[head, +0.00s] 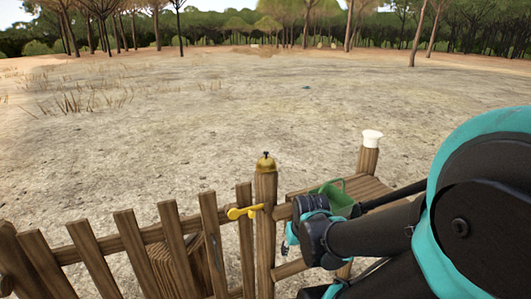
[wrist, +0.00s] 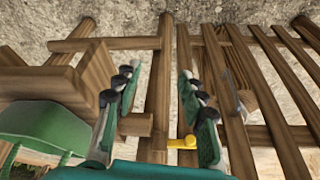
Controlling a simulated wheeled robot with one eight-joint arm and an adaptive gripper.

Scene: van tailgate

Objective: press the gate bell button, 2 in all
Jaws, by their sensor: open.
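The gate bell (head: 266,163) is a brass dome with a small dark button on top. It sits on top of the wooden gate post (head: 265,230) in the head view. I cannot make out the bell in the wrist view, where a post (wrist: 158,90) runs between my fingers. My gripper (wrist: 158,85) is open and empty, its two fingers well apart. In the head view my gripper (head: 291,236) shows only in part, right of the post and lower than the bell, apart from the bell. The rest of it is hidden by my arm.
A yellow latch (head: 244,212) sits on the slatted fence (head: 130,240) left of the post; it also shows in the wrist view (wrist: 182,143). A green container (head: 336,195) stands on a wooden shelf to the right. A white object (head: 372,138) tops another post. Open ground lies beyond.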

